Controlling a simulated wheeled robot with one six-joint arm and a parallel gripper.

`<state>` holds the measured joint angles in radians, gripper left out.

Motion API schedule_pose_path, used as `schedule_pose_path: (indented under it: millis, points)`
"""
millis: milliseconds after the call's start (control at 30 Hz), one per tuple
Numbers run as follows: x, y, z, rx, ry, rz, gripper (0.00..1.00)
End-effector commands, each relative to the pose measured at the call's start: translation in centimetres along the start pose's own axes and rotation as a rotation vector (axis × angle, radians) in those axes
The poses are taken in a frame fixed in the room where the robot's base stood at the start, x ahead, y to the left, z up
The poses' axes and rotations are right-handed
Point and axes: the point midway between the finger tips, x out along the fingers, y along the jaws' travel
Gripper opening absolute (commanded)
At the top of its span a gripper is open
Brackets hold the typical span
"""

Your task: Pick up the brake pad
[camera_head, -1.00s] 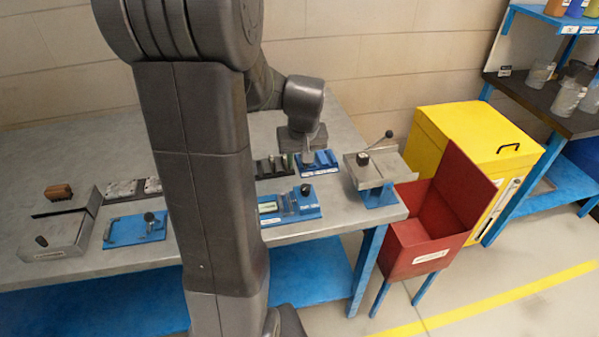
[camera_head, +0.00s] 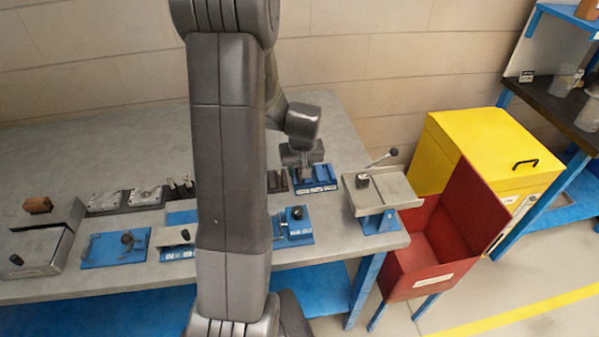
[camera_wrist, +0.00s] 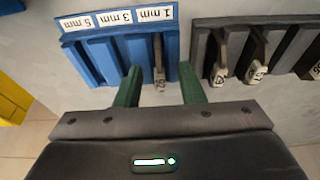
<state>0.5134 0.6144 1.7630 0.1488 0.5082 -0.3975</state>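In the wrist view, a thin grey-brown brake pad (camera_wrist: 160,75) stands upright in the slot labelled 1 mm of a blue rack (camera_wrist: 90,49). My gripper (camera_wrist: 160,84) is open, with one green finger on each side of this pad. Gaps show between the fingers and the pad. More pads (camera_wrist: 221,70) with marked ends stand in a dark rack (camera_wrist: 282,38) to the right. In the head view, my gripper (camera_head: 305,174) is over the blue rack (camera_head: 325,185), and its fingertips are too small to read there. The dark rack (camera_head: 278,181) is beside it, partly behind my arm.
A blue fixture (camera_head: 296,236) with a black knob sits in front of the racks. A grey lever device (camera_head: 386,192) stands right of the blue rack. An open red bin (camera_head: 425,270) and a yellow cabinet (camera_head: 490,145) stand beyond the bench's right end.

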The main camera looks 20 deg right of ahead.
Motion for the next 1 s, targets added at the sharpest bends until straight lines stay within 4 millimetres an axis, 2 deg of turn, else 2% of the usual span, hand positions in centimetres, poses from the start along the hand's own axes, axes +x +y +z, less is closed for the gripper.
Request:
schedule_pose_path:
  millis: [200,267,400,767,867,1000]
  points:
    - [0.1,0.0,0.0,0.000,0.001,0.000,0.35]
    - [0.1,0.0,0.0,0.000,0.001,0.000,0.26]
    - [0.1,0.0,0.0,0.000,0.000,0.000,0.00]
    - [-0.2,0.0,-0.1,-0.001,0.002,0.000,0.00]
    - [-1.0,0.0,-0.4,-0.001,0.004,0.001,0.00]
    - [-3.3,0.0,-1.1,-0.001,0.007,0.002,0.00]
